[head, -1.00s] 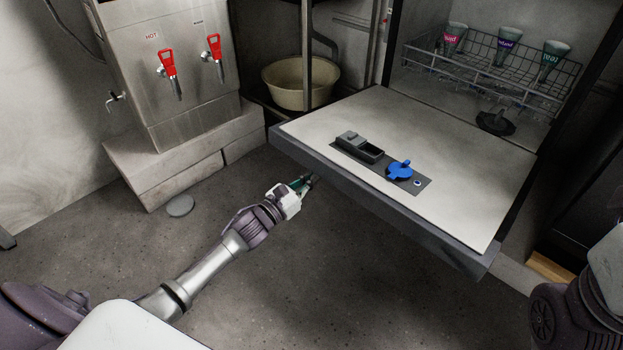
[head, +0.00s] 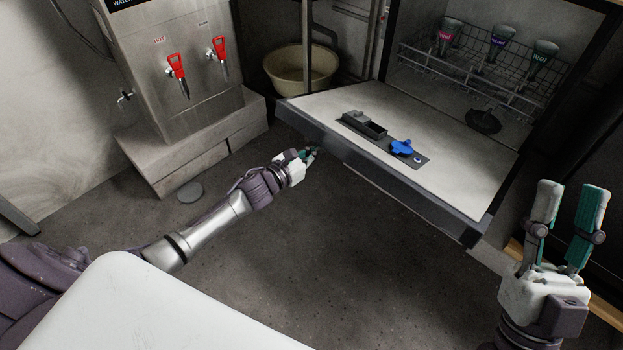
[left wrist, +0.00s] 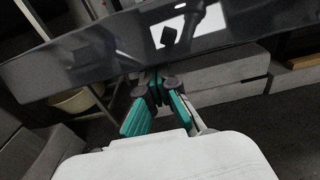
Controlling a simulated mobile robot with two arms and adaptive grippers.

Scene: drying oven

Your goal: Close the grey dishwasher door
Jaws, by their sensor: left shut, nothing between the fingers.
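The grey dishwasher door (head: 440,160) is open, its pale inner face up, sloping out from the cavity at right; a blue cap (head: 402,147) and a dispenser box sit on it. My left gripper (head: 311,153) is shut and empty, just below the door's dark front edge. In the left wrist view the gripper (left wrist: 158,82) points at the dark, glossy outer face of the door (left wrist: 100,50), which mirrors it; whether the tips touch I cannot tell. My right gripper (head: 567,195) is open and empty, pointing up, to the right of the door.
A wire rack (head: 470,75) with upturned glasses (head: 500,42) is inside the dishwasher. A steel water dispenser (head: 170,65) stands on a stone block (head: 215,150) at left. A beige basin (head: 290,75) is behind. The floor (head: 330,245) before the door is clear.

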